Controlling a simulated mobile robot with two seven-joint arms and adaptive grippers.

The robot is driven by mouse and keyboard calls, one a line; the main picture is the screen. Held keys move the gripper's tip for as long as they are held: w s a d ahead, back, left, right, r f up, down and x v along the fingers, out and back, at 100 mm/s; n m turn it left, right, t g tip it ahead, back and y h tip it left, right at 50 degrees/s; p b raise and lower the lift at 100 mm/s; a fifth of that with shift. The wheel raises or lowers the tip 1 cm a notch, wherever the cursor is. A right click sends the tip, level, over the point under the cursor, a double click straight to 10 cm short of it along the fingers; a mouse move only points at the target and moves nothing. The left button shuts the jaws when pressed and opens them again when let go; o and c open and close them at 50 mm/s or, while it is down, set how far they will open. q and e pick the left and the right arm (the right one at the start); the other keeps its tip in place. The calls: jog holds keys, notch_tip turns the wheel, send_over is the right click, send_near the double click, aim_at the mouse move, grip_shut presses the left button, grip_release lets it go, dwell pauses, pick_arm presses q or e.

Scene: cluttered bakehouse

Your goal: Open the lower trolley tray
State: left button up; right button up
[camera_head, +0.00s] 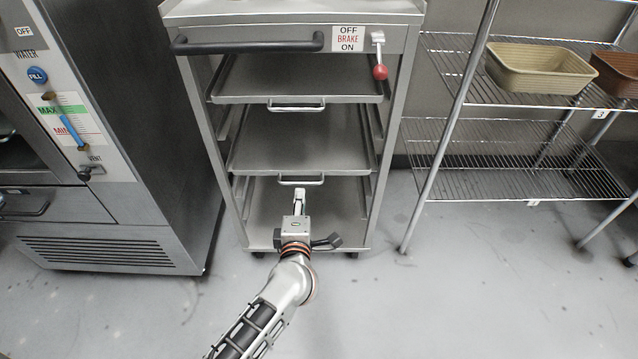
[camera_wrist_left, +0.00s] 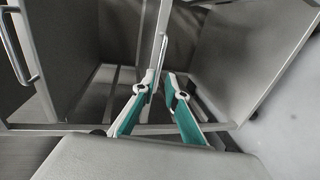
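The lower trolley tray (camera_head: 300,146) is a grey metal sheet pushed into the trolley, with a small bar handle (camera_head: 301,182) at its front. My left gripper (camera_head: 300,192) is right in front of the handle's middle. In the left wrist view its white and teal fingers (camera_wrist_left: 160,80) lean in towards each other beside a pale bar (camera_wrist_left: 160,35). I cannot tell whether they touch or hold that bar, or whether the tips meet. My right gripper is not in view.
The upper tray (camera_head: 298,78) with its own handle is above. The brake lever (camera_head: 380,71) has a red knob. An oven (camera_head: 130,130) stands close on the left. A wire rack (camera_head: 520,160) with loaf tins stands on the right. Floor in front is clear.

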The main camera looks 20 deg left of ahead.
aim_at(301, 183)
pick_arm(q)
jog(key=b+x, duration=0.2)
jog(key=x, duration=0.5)
jog(key=shift+w+a+f, duration=0.1)
jog(key=shift+w+a, duration=0.05)
jog(key=shift+a, duration=0.1)
jog(key=shift+w, duration=0.15)
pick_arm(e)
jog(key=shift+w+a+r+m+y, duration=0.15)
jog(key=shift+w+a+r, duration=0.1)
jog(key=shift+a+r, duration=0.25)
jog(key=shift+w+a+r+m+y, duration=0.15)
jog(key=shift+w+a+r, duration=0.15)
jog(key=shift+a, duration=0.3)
pick_arm(q)
jog(key=shift+c, duration=0.5)
grip_shut()
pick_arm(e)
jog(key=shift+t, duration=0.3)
